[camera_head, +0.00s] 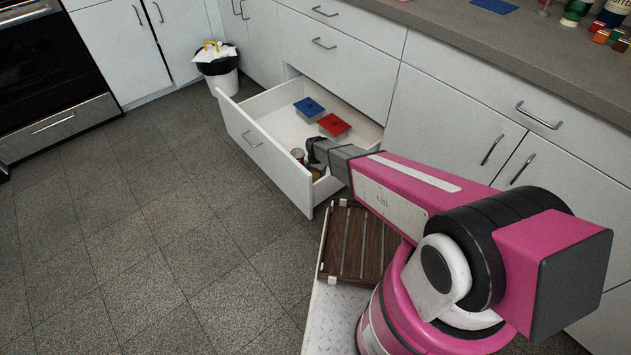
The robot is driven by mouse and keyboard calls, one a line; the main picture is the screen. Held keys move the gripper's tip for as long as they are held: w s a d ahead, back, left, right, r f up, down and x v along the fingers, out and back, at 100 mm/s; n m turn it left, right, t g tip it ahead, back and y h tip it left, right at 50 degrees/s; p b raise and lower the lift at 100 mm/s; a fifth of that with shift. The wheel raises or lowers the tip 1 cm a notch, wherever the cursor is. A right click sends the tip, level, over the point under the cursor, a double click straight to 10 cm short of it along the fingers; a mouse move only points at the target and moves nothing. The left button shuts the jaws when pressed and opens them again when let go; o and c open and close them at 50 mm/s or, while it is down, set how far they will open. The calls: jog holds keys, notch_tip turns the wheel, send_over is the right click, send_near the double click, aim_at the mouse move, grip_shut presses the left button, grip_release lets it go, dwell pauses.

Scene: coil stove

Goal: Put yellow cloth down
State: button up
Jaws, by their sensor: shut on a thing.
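My gripper (315,152) is at the right end of an open white drawer (268,163), low inside it. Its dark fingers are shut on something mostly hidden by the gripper. A small yellowish-tan patch (316,172) shows just below the fingers and fits the yellow cloth, but its shape is too small to make out. A small can-like item (298,154) stands in the drawer just left of the fingers.
A blue-lidded box (309,106) and a red-lidded box (334,124) sit in the drawer; its left floor is bare. A slatted wooden rack (355,245) is beneath my arm. A counter (450,42) runs above the drawers. A bin (220,75) stands beyond.

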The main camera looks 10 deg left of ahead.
jog(key=shift+f, duration=2.95)
jog(key=shift+f, duration=0.1)
jog(key=o, duration=0.9)
notch_tip(320, 180, up, 12)
jog(key=shift+r, duration=0.1)
jog(key=shift+w, duration=0.1)
